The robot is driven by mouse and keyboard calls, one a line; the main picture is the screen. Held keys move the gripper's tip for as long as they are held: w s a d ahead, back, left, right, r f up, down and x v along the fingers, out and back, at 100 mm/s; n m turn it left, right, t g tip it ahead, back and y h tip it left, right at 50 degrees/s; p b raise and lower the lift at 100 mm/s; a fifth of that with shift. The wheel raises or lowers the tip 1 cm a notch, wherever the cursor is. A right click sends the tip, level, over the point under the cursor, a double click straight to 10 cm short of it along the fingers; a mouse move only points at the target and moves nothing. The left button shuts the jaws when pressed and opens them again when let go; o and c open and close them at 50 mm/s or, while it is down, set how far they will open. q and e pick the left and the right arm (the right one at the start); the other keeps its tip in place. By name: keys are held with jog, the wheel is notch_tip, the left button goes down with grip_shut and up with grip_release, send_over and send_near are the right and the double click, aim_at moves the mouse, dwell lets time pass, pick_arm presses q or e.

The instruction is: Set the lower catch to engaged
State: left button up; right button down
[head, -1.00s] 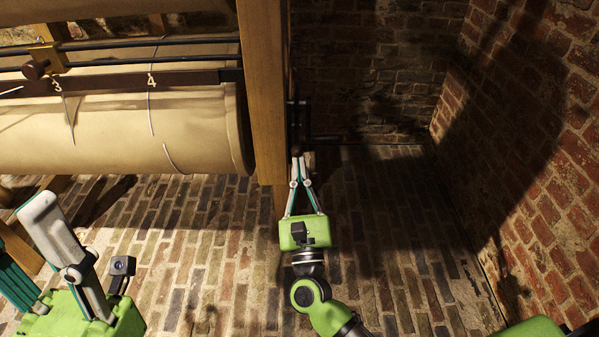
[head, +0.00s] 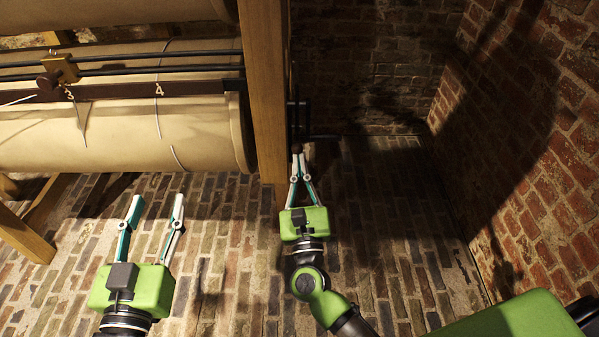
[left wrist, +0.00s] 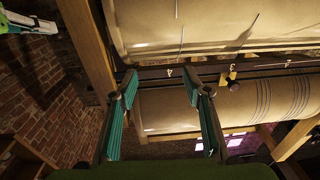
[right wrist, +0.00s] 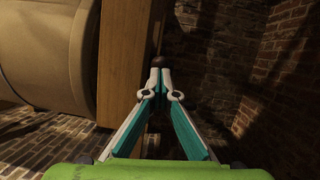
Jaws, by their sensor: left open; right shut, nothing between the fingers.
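A dark fitting (head: 291,118) with a thin rod reaching right is on the right side of the wooden post; it may hold the lower catch, but its setting cannot be told. A dark round knob (right wrist: 159,61) shows at my right fingertips in the right wrist view. My right gripper (head: 297,153) is shut with nothing between its fingers, tips at or just below the knob; touching cannot be told. My left gripper (head: 156,204) is open and empty, above the brick floor, left of the post and below the cloth roller.
The wooden post (head: 263,100) stands between my grippers. A cloth roller (head: 120,135), a dark numbered bar (head: 200,87) and a brass block with a knob (head: 60,72) are at the left. A brick wall (head: 545,150) closes the right side. The brick floor (head: 230,260) is clear.

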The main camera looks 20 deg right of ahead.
pick_arm(q)
jog(key=s+a+f+g+y+p, duration=0.25)
jog(key=s+f+g, duration=0.25)
jog(key=f, duration=0.3)
jog(key=s+a+f+g+y+p, duration=0.1)
jog(key=s+a+f+g, duration=0.2)
jog(key=s+f+g, duration=0.45)
pick_arm(e)
jog(key=shift+r+g+p, duration=0.9)
jog(key=shift+r+p, duration=0.2)
jog(key=shift+p, duration=0.45)
pick_arm(q)
jog(key=s+a+f+g, duration=0.1)
jog(key=s+a+f, duration=0.1)
jog(key=s, duration=0.4)
jog(key=shift+s+f+n+g+y, duration=0.25)
jog(key=shift+f+n+g+y, duration=0.1)
jog(key=shift+f+n, duration=0.05)
jog(key=shift+f, duration=0.1)
